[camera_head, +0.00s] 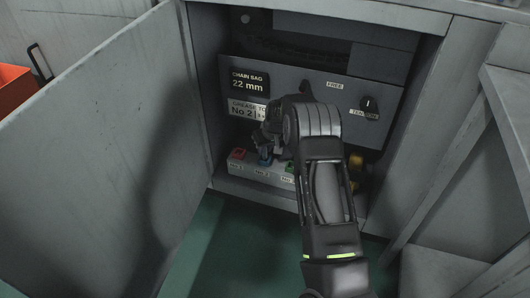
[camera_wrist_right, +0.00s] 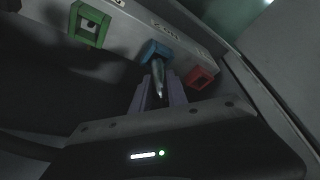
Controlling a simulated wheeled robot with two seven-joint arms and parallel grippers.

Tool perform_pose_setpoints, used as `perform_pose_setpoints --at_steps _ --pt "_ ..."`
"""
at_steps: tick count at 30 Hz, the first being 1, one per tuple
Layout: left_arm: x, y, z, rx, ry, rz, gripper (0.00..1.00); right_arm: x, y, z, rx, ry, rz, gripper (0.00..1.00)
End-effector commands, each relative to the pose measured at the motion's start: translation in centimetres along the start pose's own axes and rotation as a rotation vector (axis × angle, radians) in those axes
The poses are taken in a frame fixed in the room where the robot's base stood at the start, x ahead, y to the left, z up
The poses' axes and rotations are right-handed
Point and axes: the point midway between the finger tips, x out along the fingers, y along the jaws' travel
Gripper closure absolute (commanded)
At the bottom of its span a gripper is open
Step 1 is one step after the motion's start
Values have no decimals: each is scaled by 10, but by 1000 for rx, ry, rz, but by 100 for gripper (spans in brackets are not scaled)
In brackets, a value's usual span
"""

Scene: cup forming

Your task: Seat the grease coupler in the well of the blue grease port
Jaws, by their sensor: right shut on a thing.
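The blue grease port (camera_head: 265,160) is on the pale ledge low inside the open cabinet, between a red port and a green port. It also shows in the right wrist view (camera_wrist_right: 155,48). My right gripper (camera_head: 267,148) reaches into the cabinet, close over the blue port. In the right wrist view its fingers (camera_wrist_right: 158,88) are shut on the grease coupler (camera_wrist_right: 158,74), a slim dark-grey piece. The coupler's far end meets the blue port's opening; how deep it sits is hidden. My left gripper is in neither view.
The red port (camera_head: 237,154) and green port (camera_head: 289,167) flank the blue one closely. A dark panel (camera_head: 310,90) with labels and a knob (camera_head: 368,104) stands above the ledge. The open cabinet door (camera_head: 110,130) bounds the left side. Brass-coloured fittings (camera_head: 355,162) are at right.

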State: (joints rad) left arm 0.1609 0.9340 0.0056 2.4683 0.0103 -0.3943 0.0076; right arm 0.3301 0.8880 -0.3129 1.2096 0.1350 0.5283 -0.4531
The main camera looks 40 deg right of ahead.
Motion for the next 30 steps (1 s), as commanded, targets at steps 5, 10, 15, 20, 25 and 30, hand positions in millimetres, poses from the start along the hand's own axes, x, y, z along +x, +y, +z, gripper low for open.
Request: perform_pose_setpoints --at_steps 5,10,15,20,25,30 --pt "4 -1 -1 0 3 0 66 8 0 2 1 3 0 100" --pt "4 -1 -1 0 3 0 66 8 0 2 1 2 0 100" --pt "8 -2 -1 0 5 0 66 13 0 5 1 2 0 100" --pt "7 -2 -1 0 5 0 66 12 0 5 1 1 0 70" --pt "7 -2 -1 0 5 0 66 12 0 5 1 1 0 59" --pt "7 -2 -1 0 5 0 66 12 0 4 1 1 0 59"
